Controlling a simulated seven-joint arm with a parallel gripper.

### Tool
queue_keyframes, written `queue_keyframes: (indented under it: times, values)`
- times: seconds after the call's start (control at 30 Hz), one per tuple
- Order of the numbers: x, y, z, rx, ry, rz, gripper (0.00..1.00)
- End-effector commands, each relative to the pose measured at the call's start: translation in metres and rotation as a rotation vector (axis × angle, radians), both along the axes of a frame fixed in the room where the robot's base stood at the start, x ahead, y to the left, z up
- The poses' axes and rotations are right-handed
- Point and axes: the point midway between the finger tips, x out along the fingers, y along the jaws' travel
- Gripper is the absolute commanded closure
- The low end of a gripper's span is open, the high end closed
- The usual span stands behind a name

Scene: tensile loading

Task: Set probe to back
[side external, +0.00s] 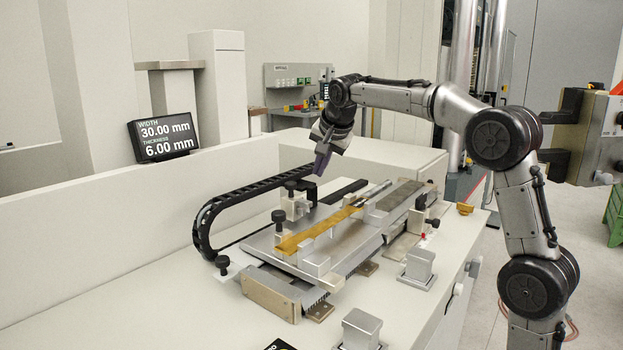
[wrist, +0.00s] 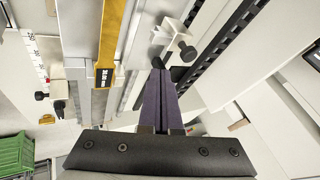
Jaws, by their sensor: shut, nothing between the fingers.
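My gripper (side external: 320,164) has purple fingers, which are shut and empty. It hangs above the back of the metal measuring fixture (side external: 262,240). In the wrist view the fingertips (wrist: 159,72) meet close to a white block with a black knob (wrist: 178,42), seemingly apart from it. A matching white block with a black knob (side external: 297,202) stands at the fixture's back edge in the side view. I cannot tell for certain which part is the probe. A yellow flat specimen (side external: 318,229) lies lengthwise on the fixture and also shows in the wrist view (wrist: 110,42).
A black cable chain (side external: 203,222) curves along the fixture's back left. A display (side external: 163,136) reads width 30.00 mm, thickness 6.00 mm. Black knobs (side external: 279,217) stick up from the fixture. Metal blocks (side external: 419,264) stand in front on the white bench, with bare surface at front left.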

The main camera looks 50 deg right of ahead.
Motion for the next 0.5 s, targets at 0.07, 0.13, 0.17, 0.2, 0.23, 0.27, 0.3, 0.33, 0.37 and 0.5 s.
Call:
queue_keyframes:
  times: [0.07, 0.13, 0.17, 0.2, 0.23, 0.27, 0.3, 0.33, 0.37, 0.5]
  values:
    - [-0.008, 0.005, 0.014, -0.001, -0.003, 0.0, 1.0]
    - [-0.013, 0.008, 0.022, -0.001, -0.002, 0.0, 1.0]
    - [-0.015, 0.009, 0.025, -0.001, -0.001, 0.0, 1.0]
    - [-0.017, 0.01, 0.029, -0.001, -0.002, 0.001, 1.0]
    - [-0.018, 0.011, 0.032, -0.001, -0.002, 0.001, 1.0]
    - [-0.02, 0.012, 0.033, -0.001, -0.001, 0.001, 1.0]
    - [-0.021, 0.012, 0.035, -0.001, -0.001, 0.001, 1.0]
    - [-0.022, 0.013, 0.037, -0.001, -0.001, 0.001, 1.0]
    - [-0.022, 0.013, 0.037, -0.001, -0.001, 0.001, 1.0]
    - [-0.023, 0.014, 0.039, 0.0, 0.0, 0.001, 1.0]
